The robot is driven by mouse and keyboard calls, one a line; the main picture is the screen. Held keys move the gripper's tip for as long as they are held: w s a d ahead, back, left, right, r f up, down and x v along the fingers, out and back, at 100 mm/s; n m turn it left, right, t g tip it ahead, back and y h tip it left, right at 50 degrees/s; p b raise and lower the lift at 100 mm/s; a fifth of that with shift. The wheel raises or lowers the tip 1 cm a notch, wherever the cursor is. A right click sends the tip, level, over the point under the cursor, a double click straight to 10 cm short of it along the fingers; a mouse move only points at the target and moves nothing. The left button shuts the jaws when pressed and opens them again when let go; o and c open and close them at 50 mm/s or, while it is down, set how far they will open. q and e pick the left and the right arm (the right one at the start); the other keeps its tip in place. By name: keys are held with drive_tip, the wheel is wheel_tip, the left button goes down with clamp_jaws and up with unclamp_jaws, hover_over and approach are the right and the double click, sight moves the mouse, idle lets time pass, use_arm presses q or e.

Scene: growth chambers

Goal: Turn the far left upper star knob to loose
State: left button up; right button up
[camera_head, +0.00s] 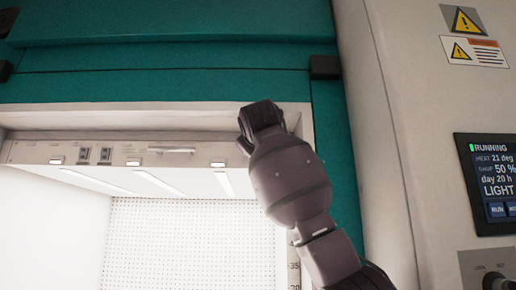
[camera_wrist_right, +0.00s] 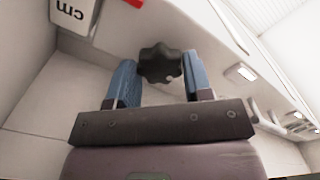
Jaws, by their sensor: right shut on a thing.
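A dark star knob (camera_wrist_right: 160,62) sits on a pale surface in the right wrist view, between the two blue fingers of my right gripper (camera_wrist_right: 158,70). The fingers are shut on it, one on each side. In the head view my right arm reaches up from the lower right, and its gripper (camera_head: 262,122) is at the upper right corner of the chamber opening. The knob is hidden behind the gripper there. I cannot read from these frames how far the knob is turned. My left gripper is not in view.
The lit chamber has a lamp panel (camera_head: 120,155) along its top and a perforated back wall (camera_head: 190,245). A teal frame (camera_head: 150,70) surrounds it. A control display (camera_head: 492,180) is on the right.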

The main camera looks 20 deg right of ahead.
drive_tip(key=shift+n, duration=0.6)
drive_tip(key=o, duration=0.9)
use_arm(q)
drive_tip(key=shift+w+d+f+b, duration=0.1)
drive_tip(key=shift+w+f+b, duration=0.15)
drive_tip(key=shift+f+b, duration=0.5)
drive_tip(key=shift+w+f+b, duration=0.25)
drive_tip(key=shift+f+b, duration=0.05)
drive_tip(key=shift+b, duration=0.7)
use_arm(e)
drive_tip(key=shift+v, duration=5.45)
drive_tip(key=shift+r, duration=0.1)
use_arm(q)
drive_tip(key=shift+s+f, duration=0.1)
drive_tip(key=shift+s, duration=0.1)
